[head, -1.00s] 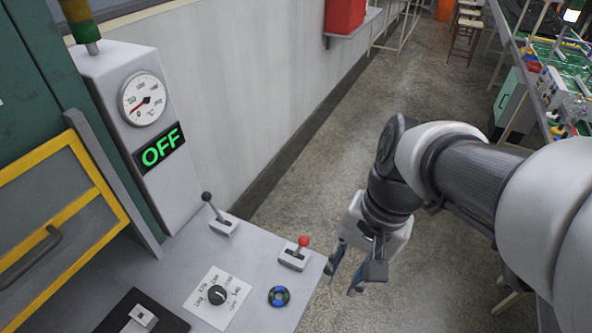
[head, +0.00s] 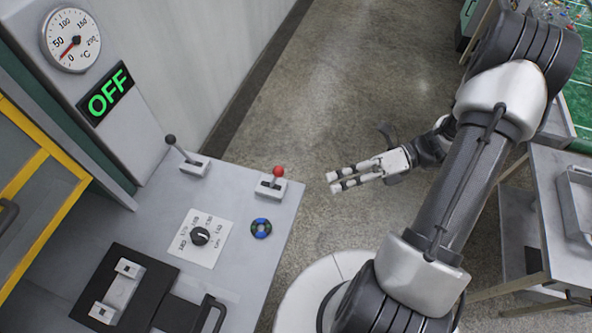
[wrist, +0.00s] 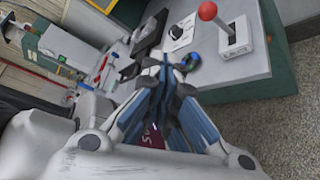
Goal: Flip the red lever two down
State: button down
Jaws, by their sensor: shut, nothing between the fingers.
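The red lever (head: 278,172) has a red ball knob and stands up from a small light base near the right edge of the grey console (head: 240,182). In the wrist view the red lever (wrist: 208,13) is at the top right, its stem standing from a labelled base. My gripper (head: 332,182) is to the right of the lever, off the console edge and above the floor, pointing left toward it. Its fingers are shut and empty, apart from the lever. In the wrist view my gripper (wrist: 163,70) is below and left of the lever.
A black lever (head: 171,141) stands to the left of the red one. A rotary dial (head: 200,236) and a blue-green ring button (head: 261,228) are nearer. A gauge (head: 71,40) and a green OFF display (head: 105,96) are on the panel behind. A metal cart (head: 540,210) stands right.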

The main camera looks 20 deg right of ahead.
jog(key=d+f+m+t+y, duration=0.1)
jog(key=d+f+m+t, duration=0.3)
jog(key=f+m+t, duration=0.3)
jog(key=m, duration=0.2)
jog(key=shift+w+d+m+y, duration=0.2)
jog(key=shift+w+m+y, duration=0.15)
jog(key=shift+m+y, duration=0.05)
jog(key=shift+a, duration=0.1)
jog(key=b, duration=0.2)
send_near(275, 178)
jog(key=w+a+r, duration=0.1)
jog(key=a+r, duration=0.2)
jog(key=a, duration=0.1)
jog(key=shift+a, duration=0.15)
jog(key=shift+r, duration=0.1)
